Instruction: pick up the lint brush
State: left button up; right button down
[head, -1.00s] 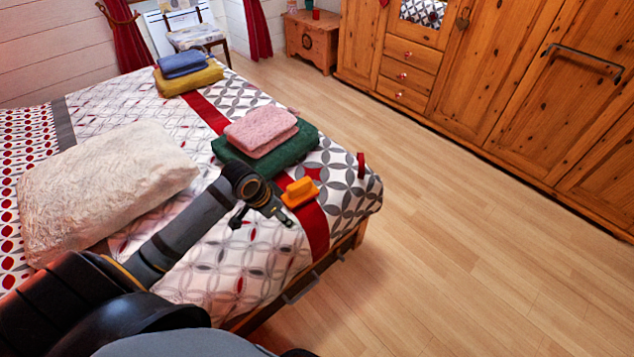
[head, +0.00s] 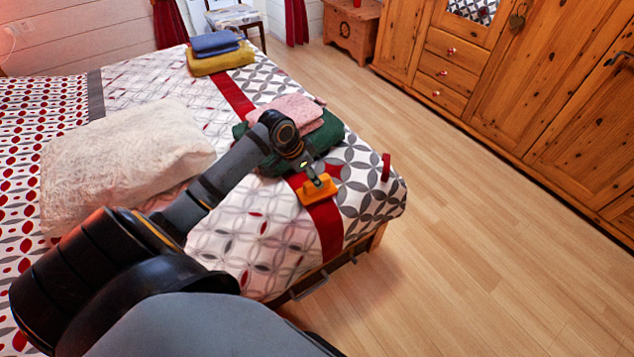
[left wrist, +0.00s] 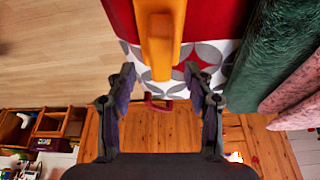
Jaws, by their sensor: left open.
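The orange lint brush (head: 318,190) lies on the red stripe of the bed cover, near the bed's corner. In the left wrist view, the orange brush (left wrist: 160,38) shows from above, with its narrow handle end reaching between my fingertips. My left gripper (head: 312,174) is right at the brush in the head view and partly covers it. In the left wrist view the left gripper (left wrist: 160,72) is open, with one finger on each side of the handle and gaps between. Whether it touches the brush from above I cannot tell. My right gripper is not in view.
A green folded blanket (head: 328,137) with a pink one (head: 292,108) on top lies just behind the brush. A small dark red object (head: 386,167) is at the bed's edge. A fluffy pillow (head: 120,160) lies left. Wooden wardrobes (head: 500,80) stand across clear floor.

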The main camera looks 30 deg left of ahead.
pick_arm(q)
jog(key=b+x, duration=0.1)
jog(key=x, duration=0.4)
jog(key=shift+a, duration=0.1)
jog(key=shift+s, duration=0.1)
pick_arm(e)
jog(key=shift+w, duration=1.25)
pick_arm(q)
grip_shut()
